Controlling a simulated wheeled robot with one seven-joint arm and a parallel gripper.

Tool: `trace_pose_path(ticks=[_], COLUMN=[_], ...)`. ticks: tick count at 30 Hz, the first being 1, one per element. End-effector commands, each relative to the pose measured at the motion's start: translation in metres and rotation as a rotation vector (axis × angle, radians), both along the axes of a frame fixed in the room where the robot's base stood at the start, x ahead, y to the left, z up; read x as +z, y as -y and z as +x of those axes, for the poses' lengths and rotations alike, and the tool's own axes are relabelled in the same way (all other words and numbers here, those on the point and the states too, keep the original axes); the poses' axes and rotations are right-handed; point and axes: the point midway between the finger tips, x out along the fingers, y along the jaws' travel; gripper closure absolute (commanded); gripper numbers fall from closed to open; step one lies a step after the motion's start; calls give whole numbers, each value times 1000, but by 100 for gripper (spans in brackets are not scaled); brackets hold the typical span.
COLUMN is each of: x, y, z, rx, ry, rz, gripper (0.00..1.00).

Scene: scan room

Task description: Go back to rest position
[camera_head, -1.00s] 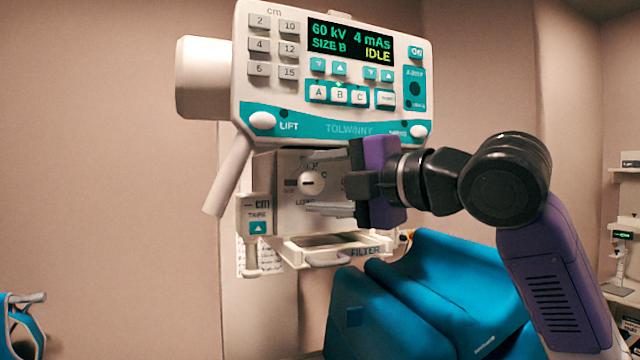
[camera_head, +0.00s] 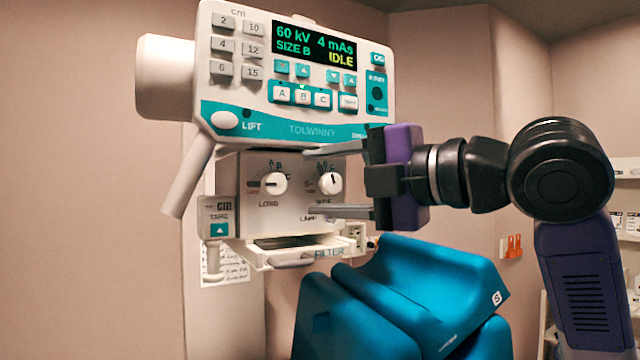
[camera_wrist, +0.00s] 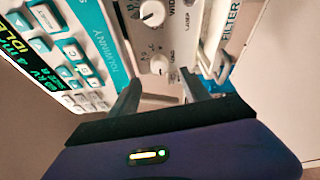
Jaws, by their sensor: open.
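My gripper (camera_head: 308,182) is open and empty, its two grey fingers spread one above the other and pointing left at the knob panel. In the head view the fingers overlap the right side of the box with the LONG knob (camera_head: 273,184) and a second knob (camera_head: 329,182). Whether the fingertips touch the box cannot be told. In the wrist view the two fingers (camera_wrist: 158,92) stand apart with nothing between them, and the knobs lie beyond them. My purple and black arm reaches in from the right.
The white console (camera_head: 290,75) shows 60 kV, 4 mAs, SIZE B and IDLE, close above my gripper. A filter tray (camera_head: 290,252) sits below the knob box. A blue padded seat (camera_head: 420,290) lies under my arm. Shelves (camera_head: 625,205) stand at far right.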

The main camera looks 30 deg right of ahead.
Motion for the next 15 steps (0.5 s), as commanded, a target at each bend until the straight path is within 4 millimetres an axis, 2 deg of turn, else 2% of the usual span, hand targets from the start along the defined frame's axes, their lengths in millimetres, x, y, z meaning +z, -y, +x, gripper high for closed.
trace_pose_path(ticks=[10,13,15], x=[2,18,36], y=[-1,-4,-5], z=[0,-1,-5], rx=[2,15,25], ry=[-5,28,78], rz=[33,123,200], gripper=[45,45,45])
